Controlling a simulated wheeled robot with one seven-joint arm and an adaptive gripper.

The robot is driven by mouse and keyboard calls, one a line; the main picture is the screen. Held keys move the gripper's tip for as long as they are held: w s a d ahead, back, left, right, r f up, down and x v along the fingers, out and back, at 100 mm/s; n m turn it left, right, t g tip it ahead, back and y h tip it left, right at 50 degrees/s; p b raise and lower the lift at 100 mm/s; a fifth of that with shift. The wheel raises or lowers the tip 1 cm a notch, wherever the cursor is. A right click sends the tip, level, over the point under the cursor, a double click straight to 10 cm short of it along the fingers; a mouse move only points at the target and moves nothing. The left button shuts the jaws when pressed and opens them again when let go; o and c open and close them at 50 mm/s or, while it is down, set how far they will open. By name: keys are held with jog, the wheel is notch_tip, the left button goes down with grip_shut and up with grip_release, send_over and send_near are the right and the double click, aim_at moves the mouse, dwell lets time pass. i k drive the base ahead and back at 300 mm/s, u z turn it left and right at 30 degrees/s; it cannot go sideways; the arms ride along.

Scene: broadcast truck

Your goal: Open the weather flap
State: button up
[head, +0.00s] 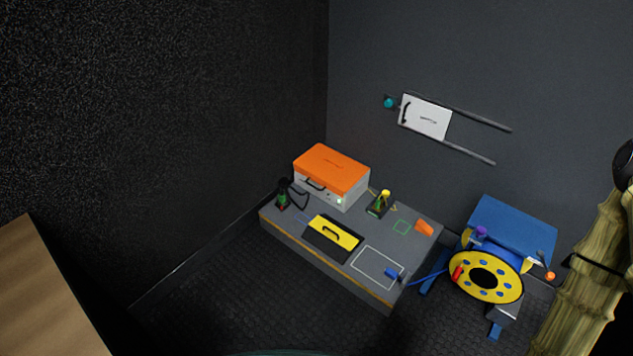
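No label reading "weather flap" is legible, so I cannot tell for sure which panel it is. A yellow panel with a black handle (335,232) lies flat in a dark frame on the low grey bench (300,236) and looks shut. A white panel (426,117) with a black handle at its left end sits between two dark rails on the back wall. An orange-lidded box (331,168) with a dark front handle stands on the bench, its lid down. My gripper is not in view.
A yellow cable reel (485,278) with a blue stand is right of the bench. Small items on the bench include an orange block (424,228) and a blue connector (392,274). A wooden surface (40,290) is at lower left. Dark floor (220,300) before the bench is clear.

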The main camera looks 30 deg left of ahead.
aim_at(336, 172)
jog(key=k, duration=0.55)
jog(key=u, duration=0.5)
jog(key=i, duration=0.8)
jog(key=u, duration=0.7)
jog(key=i, duration=0.7)
jog(key=u, duration=0.2)
